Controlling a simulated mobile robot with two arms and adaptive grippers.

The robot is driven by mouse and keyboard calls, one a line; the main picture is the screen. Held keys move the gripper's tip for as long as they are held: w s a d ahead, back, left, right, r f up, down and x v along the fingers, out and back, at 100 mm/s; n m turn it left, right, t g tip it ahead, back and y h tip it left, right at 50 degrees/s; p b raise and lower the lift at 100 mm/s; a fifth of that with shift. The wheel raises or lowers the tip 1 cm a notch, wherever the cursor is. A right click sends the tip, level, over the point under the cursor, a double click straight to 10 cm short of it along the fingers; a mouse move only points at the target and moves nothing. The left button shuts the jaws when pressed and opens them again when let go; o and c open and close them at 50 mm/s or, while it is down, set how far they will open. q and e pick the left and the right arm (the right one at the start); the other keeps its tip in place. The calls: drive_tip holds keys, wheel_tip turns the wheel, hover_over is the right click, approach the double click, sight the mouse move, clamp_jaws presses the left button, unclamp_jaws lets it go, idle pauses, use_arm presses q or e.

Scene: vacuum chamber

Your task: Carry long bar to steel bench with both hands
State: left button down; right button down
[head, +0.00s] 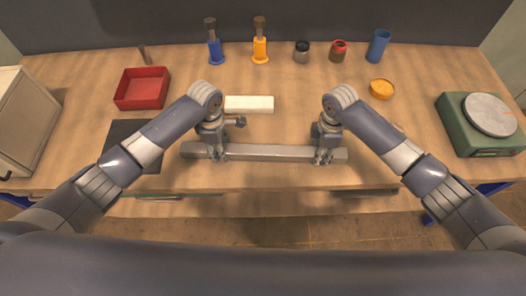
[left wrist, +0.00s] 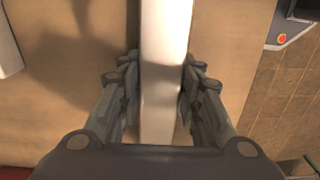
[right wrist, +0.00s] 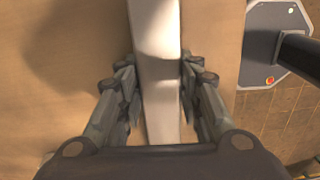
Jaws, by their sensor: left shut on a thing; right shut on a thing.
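The long bar (head: 268,152) is a straight grey metal bar lying crosswise near the front edge of a wooden-topped bench. My left gripper (head: 216,154) is shut on it near its left end, and my right gripper (head: 324,156) is shut on it near its right end. In the left wrist view the bar (left wrist: 165,60) runs between the fingers of my left gripper (left wrist: 160,95). In the right wrist view the bar (right wrist: 155,50) runs between the fingers of my right gripper (right wrist: 157,95). I cannot tell whether the bar touches the bench top. No steel bench is clearly identifiable.
Tools, jars and a blue cup (head: 377,46) stand along the back.

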use_arm(q)
drive_tip(key=shift+r, duration=0.15)
use_arm(e)
drive_tip(key=shift+r, duration=0.1)
